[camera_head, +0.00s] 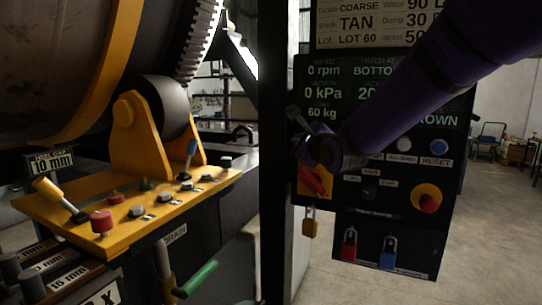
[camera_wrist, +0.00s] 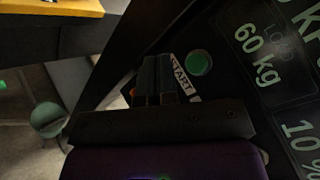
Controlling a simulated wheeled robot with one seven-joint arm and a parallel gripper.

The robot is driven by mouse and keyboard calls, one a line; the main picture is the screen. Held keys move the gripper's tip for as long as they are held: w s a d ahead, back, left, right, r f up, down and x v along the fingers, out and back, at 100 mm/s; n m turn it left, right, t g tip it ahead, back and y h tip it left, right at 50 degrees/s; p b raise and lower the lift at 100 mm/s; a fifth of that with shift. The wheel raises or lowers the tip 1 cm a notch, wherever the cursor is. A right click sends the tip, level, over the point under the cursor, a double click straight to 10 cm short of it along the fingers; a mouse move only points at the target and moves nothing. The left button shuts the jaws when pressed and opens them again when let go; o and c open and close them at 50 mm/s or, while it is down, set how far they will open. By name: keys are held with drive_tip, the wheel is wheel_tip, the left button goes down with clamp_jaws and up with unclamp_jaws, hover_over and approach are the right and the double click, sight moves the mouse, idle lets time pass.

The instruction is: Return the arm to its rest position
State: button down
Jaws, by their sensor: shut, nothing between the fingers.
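My purple arm reaches in from the upper right in the head view. My gripper (camera_head: 297,128) is at the left part of the dark control panel (camera_head: 350,90), above a red switch handle (camera_head: 314,181). In the wrist view my gripper (camera_wrist: 156,70) has its fingers together with nothing between them. A green button (camera_wrist: 199,63) with a START label (camera_wrist: 181,74) lies just right of the fingertips. I cannot tell whether the fingers touch the panel.
A yellow control console (camera_head: 130,215) with levers and buttons stands at the left, below a large drum (camera_head: 50,60). Padlocks (camera_head: 388,252) hang under the panel. A dark post (camera_head: 273,150) stands left of the panel. Open floor (camera_head: 480,240) lies at the right.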

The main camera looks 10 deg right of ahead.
drive_tip(key=s+d+f+n+g+h, duration=0.1)
drive_tip(key=s+n+g, duration=0.3)
drive_tip(key=s+n, duration=0.4)
drive_tip(key=s+d+f+n+g+h, duration=0.1)
drive_tip(key=s+d+n+g, duration=0.3)
drive_tip(key=s+n, duration=0.4)
drive_tip(key=s+d+f+n+g+h, duration=0.1)
drive_tip(key=s+d+f+n+g, duration=0.2)
drive_tip(key=s+n, duration=0.5)
drive_tip(key=s, duration=1.1)
drive_tip(key=shift+s+f+g, duration=0.2)
drive_tip(key=shift+s+g, duration=0.15)
drive_tip(key=shift+g, duration=0.05)
drive_tip(key=shift+a, duration=0.1)
